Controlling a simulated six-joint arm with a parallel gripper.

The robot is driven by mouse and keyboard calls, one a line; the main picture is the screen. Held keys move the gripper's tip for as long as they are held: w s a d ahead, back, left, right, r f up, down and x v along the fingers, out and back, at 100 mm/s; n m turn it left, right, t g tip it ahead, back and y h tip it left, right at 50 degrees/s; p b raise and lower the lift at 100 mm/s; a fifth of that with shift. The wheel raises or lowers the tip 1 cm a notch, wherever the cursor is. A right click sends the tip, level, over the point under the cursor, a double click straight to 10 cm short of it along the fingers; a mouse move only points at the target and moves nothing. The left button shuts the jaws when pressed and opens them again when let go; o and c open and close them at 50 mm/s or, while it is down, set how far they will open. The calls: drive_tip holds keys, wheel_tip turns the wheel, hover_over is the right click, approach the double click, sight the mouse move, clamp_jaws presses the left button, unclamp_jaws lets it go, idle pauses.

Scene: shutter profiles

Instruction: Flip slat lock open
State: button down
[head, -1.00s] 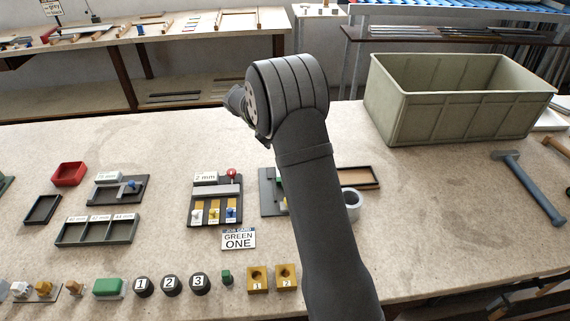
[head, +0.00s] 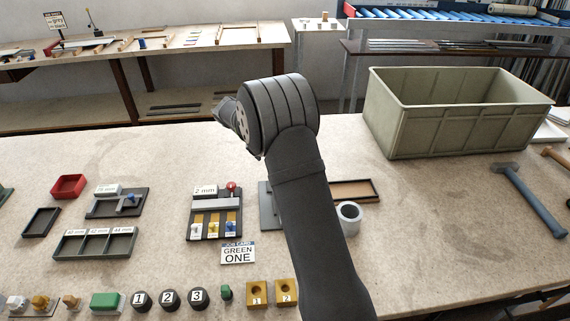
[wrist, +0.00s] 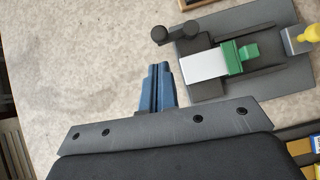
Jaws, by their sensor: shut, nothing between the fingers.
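In the wrist view my gripper (wrist: 153,88) shows as two blue fingers, shut together and empty. To their right lies a dark fixture plate (wrist: 203,90) bearing a pale grey slat (wrist: 203,67) and a green block (wrist: 239,56). A dark lever with round ends (wrist: 177,33) sits at the plate's upper left corner; it may be the slat lock, but I cannot be sure. The fingers are apart from the plate and lever. In the head view my arm hides most of this fixture (head: 267,207), and the fingertips cannot be seen.
A yellow knob on a grey block (wrist: 297,40) stands at the fixture's right end. In the head view, the 2 mm fixture (head: 190,222) is to the left, a grey ring (head: 348,218) to the right. A large bin (head: 400,135) stands behind. Bare bench lies left of the fingers.

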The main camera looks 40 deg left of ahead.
drive_tip(key=v, duration=1)
drive_tip(key=shift+s+a, duration=0.2)
drive_tip(key=shift+a, duration=0.3)
drive_tip(key=x, duration=0.7)
drive_tip(key=d+x, duration=0.1)
drive_tip(key=x, duration=0.3)
drive_tip(key=shift+r, duration=0.35)
drive_tip(key=n, duration=0.1)
drive_tip(key=d+n+t+y, duration=0.1)
drive_tip(key=n+y, duration=0.1)
drive_tip(key=n, duration=0.1)
drive_tip(key=shift+s+d+t, duration=0.15)
drive_tip(key=shift+s+t, duration=0.1)
drive_tip(key=shift+t, duration=0.15)
drive_tip(key=n+y, duration=0.1)
drive_tip(key=s+d+n, duration=0.1)
drive_tip(key=shift+s+f+n+t+y, duration=0.1)
drive_tip(key=shift+n+t+y, duration=0.2)
drive_tip(key=shift+n+y, duration=0.1)
drive_tip(key=shift+s+d+f+n+y, duration=0.1)
drive_tip(key=shift+s+d+n+y, duration=0.25)
drive_tip(key=shift+s+n, duration=0.2)
drive_tip(key=shift+s+d+f+n+y, duration=0.1)
drive_tip(key=shift+s+d+n+y, duration=0.1)
drive_tip(key=shift+s+n+y, duration=0.35)
drive_tip(key=shift+s+d+n+y, duration=0.1)
drive_tip(key=shift+d+n+y, duration=0.2)
drive_tip(key=shift+n+y, duration=0.55)
drive_tip(key=shift+n+h, duration=0.25)
